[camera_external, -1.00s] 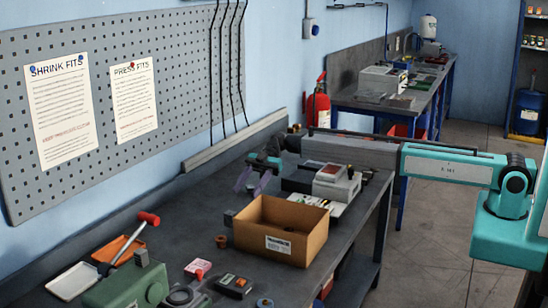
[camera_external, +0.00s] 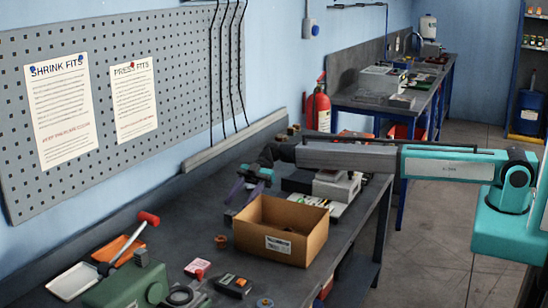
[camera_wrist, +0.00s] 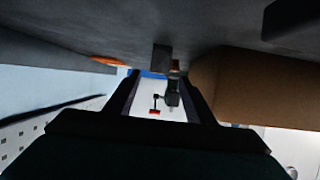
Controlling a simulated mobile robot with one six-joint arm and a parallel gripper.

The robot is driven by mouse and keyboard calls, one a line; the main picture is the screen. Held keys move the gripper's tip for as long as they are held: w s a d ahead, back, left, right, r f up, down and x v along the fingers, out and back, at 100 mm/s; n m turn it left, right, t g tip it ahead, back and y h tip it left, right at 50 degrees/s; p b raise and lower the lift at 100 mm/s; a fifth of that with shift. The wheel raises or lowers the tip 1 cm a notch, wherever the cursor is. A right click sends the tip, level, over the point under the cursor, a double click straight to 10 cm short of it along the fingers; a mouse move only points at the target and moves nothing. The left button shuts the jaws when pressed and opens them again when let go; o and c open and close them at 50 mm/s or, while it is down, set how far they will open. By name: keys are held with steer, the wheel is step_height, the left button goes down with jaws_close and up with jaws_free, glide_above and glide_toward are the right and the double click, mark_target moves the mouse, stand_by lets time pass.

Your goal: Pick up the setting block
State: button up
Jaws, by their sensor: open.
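A small dark grey block (camera_external: 228,218), which looks like the setting block, stands on the bench just left of the cardboard box. In the wrist view the block (camera_wrist: 161,58) shows ahead of my fingers, roughly midway between them.
The open cardboard box (camera_external: 306,247) stands close to the block on the right. A brown ring (camera_external: 221,241) lies in front of it. An orange tray (camera_external: 117,250), a red-headed hammer (camera_external: 128,240) and a green machine (camera_external: 130,289) are at the front left. A grey instrument (camera_external: 338,187) stands behind the box.

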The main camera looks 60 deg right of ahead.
mark_target(230, 219)
steer(key=shift+p+x, duration=1.15)
steer(key=shift+x, duration=1.15)
steer(key=shift+d+f, duration=0.1)
steer(key=shift+c, duration=0.2)
steer(key=shift+w, duration=0.1)
jaws_close()
